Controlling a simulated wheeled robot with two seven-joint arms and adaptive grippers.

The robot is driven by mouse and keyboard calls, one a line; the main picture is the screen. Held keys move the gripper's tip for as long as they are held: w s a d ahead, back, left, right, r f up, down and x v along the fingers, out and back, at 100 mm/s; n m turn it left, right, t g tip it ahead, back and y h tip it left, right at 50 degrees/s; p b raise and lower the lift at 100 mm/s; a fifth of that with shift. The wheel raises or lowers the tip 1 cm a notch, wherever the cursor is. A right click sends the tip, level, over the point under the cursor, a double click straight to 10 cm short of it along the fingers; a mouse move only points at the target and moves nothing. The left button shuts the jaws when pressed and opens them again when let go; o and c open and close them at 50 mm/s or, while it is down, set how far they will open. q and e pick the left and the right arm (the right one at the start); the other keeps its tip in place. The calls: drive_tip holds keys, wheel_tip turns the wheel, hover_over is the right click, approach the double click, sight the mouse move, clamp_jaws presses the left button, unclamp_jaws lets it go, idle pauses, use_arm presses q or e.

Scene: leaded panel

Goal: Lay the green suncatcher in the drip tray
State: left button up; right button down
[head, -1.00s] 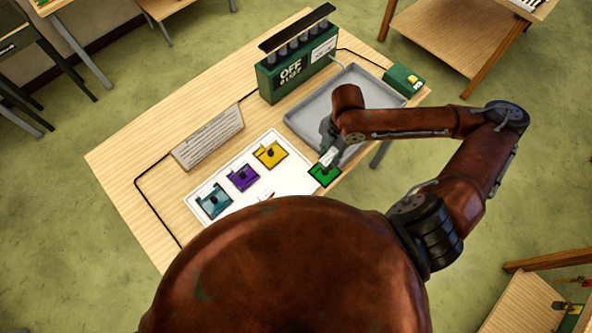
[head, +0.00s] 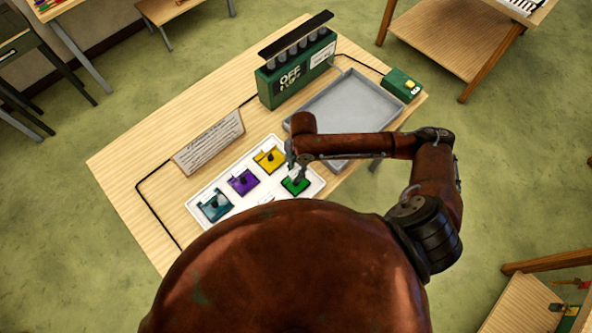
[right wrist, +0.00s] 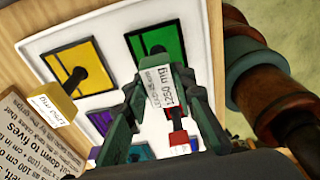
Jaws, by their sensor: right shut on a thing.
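The green suncatcher (head: 296,187) is a dark-framed green square at the right end of the white board (head: 226,182). My right gripper (head: 297,171) is above it, shut on its labelled handle; in the right wrist view the fingers close around the white label, with the green pane (right wrist: 172,40) beyond them. Whether the pane touches the board or hangs just above it, I cannot tell. The grey drip tray (head: 350,100) is farther back to the right, and its visible floor is empty; my right arm hides its near part. My left gripper is not in view.
Yellow (head: 270,159), purple (head: 243,181) and teal (head: 214,205) suncatchers lie in a row on the board. A text card (head: 209,142) stands behind them. A green dispenser unit (head: 296,75) and a small green box (head: 402,85) flank the drip tray.

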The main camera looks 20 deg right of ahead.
drive_tip(key=shift+f, duration=0.2)
drive_tip(key=c, duration=1.6)
unclamp_jaws()
drive_tip(key=shift+f, duration=0.1)
drive_tip(key=r, duration=0.4)
drive_tip(key=d+r+b, duration=0.1)
drive_tip(key=r, duration=0.7)
drive_tip(key=shift+w+d+r+b, duration=0.1)
drive_tip(key=shift+w+d+b, duration=0.1)
drive_tip(key=shift+w+b, duration=0.1)
drive_tip(key=shift+s, duration=0.1)
